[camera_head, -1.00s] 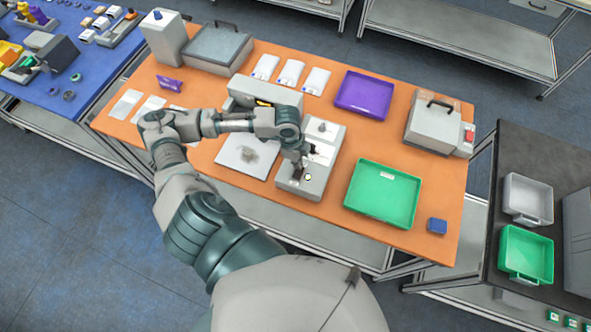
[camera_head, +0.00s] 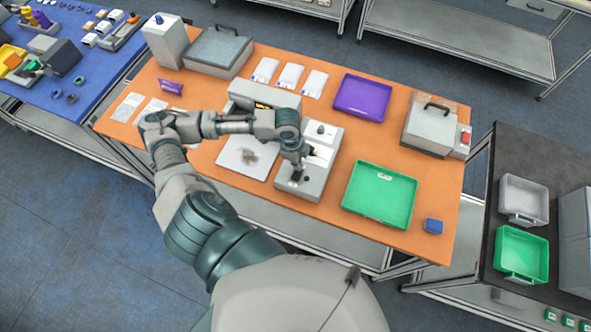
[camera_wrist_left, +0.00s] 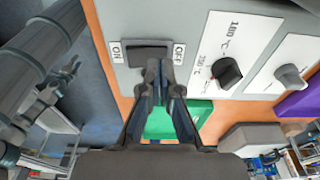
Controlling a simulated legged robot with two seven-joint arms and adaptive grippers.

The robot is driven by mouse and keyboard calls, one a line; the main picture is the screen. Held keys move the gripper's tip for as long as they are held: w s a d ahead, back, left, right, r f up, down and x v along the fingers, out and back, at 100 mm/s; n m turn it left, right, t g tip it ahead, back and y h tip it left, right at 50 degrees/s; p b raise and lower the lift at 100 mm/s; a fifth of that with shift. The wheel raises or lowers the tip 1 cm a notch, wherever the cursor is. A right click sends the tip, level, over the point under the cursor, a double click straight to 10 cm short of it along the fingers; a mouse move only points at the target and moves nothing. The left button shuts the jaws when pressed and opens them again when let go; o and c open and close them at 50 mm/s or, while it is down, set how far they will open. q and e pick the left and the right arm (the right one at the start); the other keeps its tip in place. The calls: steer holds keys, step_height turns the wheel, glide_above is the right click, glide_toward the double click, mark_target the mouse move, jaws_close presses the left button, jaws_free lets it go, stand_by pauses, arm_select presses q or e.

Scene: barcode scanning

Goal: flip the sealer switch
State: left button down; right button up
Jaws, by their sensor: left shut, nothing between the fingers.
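The sealer (camera_head: 322,158) is a grey box with a light panel near the middle of the orange table. In the left wrist view its face (camera_wrist_left: 190,20) carries a dark rocker switch (camera_wrist_left: 147,54) between an ON label and an OFF label. My left gripper (camera_head: 297,177) is over the near end of the sealer. In the left wrist view its shut, empty fingertips (camera_wrist_left: 160,68) are at the lower edge of the switch, toward the OFF side. I cannot tell whether they touch it. The fingers hide part of the switch's edge.
A black knob (camera_wrist_left: 226,72) and a grey knob (camera_wrist_left: 290,76) sit beside the switch. A green tray (camera_head: 352,205) and a purple tray (camera_head: 339,103) lie right of the sealer. A blue box (camera_head: 433,226) stands near the front right. A white plate (camera_head: 229,158) lies left of the sealer.

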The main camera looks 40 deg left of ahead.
arm_select(q)
steer(key=shift+d+r+p, duration=0.2)
steer(key=shift+r+p, duration=0.35)
steer(key=shift+r, duration=0.05)
steer(key=shift+d+r+p, duration=0.2)
steer(key=shift+r+p, duration=0.35)
steer(key=shift+r, duration=0.05)
steer(key=shift+r+p, duration=0.55)
steer(key=shift+p, duration=0.15)
steer(key=shift+r, duration=0.2)
steer(key=shift+a+r, duration=0.3)
steer(key=shift+r, duration=0.25)
steer(key=shift+a+r, duration=0.1)
steer(key=shift+r, duration=0.05)
steer(key=shift+d, duration=0.25)
arm_select(e)
steer(key=r, duration=0.4)
steer(key=shift+d, duration=0.35)
